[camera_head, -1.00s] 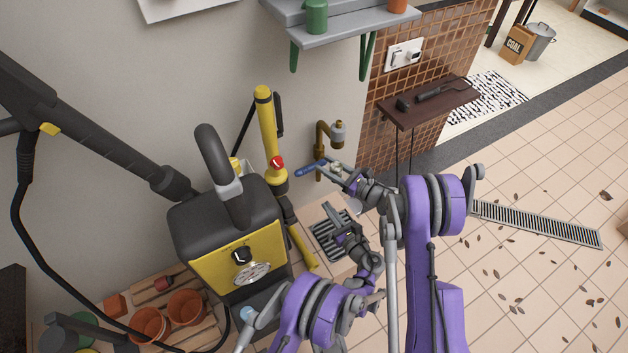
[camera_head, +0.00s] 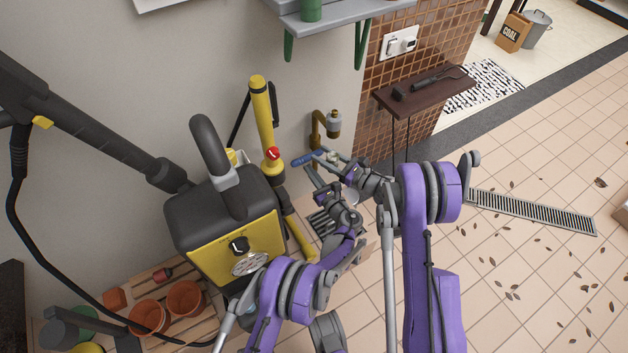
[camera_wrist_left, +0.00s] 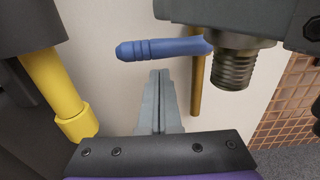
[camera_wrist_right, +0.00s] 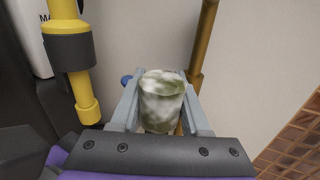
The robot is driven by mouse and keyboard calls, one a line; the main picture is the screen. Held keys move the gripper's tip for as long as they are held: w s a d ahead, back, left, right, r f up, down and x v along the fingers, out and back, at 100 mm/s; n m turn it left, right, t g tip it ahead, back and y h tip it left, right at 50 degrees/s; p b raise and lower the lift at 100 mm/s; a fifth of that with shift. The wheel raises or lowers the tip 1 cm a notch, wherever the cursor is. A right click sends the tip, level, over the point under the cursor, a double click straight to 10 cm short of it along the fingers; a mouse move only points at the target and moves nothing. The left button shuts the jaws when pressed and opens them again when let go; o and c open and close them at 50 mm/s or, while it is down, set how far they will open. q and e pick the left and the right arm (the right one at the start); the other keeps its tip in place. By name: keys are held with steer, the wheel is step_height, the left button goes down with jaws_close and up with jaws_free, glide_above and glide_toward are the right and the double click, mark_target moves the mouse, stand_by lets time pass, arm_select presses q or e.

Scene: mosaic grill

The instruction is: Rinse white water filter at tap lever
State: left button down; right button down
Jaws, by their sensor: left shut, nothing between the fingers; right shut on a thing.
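The white filter (camera_wrist_right: 162,100) is a short upright cylinder with mottled green grime. My right gripper (camera_wrist_right: 161,112) is shut on it; in the head view that gripper (camera_head: 324,156) is just below the brass tap (camera_head: 318,132). The blue tap lever (camera_head: 307,159) points left; it shows fully in the left wrist view (camera_wrist_left: 160,48) and only its tip in the right wrist view (camera_wrist_right: 127,79). My left gripper (camera_wrist_left: 159,77) is shut and empty, its tips just below the lever; contact cannot be told. No water is visible.
A yellow-and-black pressure washer (camera_head: 228,225) and its yellow lance (camera_head: 264,125) stand close left of the tap. A dark shelf (camera_head: 428,90) is on the tiled wall at right. The tiled floor at right is mostly open.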

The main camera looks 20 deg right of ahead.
arm_select(q)
steer(key=shift+w+r, duration=0.1)
steer(key=shift+r, duration=0.15)
steer(key=shift+a+r+m, duration=0.25)
steer(key=shift+r+m, duration=0.35)
steer(key=shift+r, duration=0.4)
steer(key=shift+f, duration=0.1)
steer(key=s+f, duration=0.3)
steer(key=s, duration=0.8)
steer(key=shift+d+f, duration=0.2)
steer(key=shift+d, duration=0.15)
